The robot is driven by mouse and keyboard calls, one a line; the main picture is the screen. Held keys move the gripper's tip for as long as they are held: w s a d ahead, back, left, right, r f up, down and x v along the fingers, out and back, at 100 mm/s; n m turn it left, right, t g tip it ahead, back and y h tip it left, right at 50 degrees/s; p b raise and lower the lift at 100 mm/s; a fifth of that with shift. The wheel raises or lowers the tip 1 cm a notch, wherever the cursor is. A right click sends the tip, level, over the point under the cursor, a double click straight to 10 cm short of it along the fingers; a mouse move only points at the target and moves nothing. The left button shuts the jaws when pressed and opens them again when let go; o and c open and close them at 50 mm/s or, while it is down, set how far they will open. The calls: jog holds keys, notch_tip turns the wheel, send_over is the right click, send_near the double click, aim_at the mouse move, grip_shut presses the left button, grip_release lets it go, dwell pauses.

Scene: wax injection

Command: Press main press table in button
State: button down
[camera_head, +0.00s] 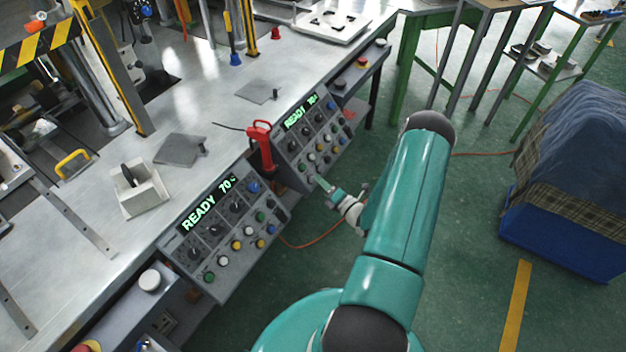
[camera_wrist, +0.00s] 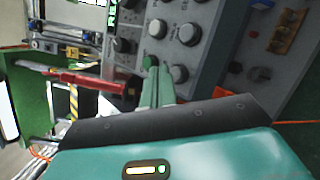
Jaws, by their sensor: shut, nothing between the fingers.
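My gripper (camera_head: 322,183) is shut and empty, with its tip close to the lower edge of the farther control panel (camera_head: 283,150). That panel shows a lit green READY 70 display, dark knobs and small coloured buttons. In the wrist view my shut fingers (camera_wrist: 156,85) point at the panel (camera_wrist: 207,12), beside several pale round knobs or buttons (camera_wrist: 180,74). A small green button (camera_wrist: 149,62) shows right at the fingertips; I cannot tell whether they touch it. The nearer control panel (camera_head: 222,232) has the same display and buttons. No label for the table-in button is legible.
A red-handled tool (camera_head: 262,145) stands between the two panels; it also shows in the wrist view (camera_wrist: 85,80). The metal press table (camera_head: 200,95) lies behind the panels. A blue, cloth-covered bin (camera_head: 565,235) stands at right. Green floor is free between.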

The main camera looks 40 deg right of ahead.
jog(key=shift+w+f, duration=0.1)
dwell(0.5)
jog(key=shift+w+a+f, duration=0.1)
jog(key=shift+w+f, duration=0.05)
jog(key=shift+w, duration=0.1)
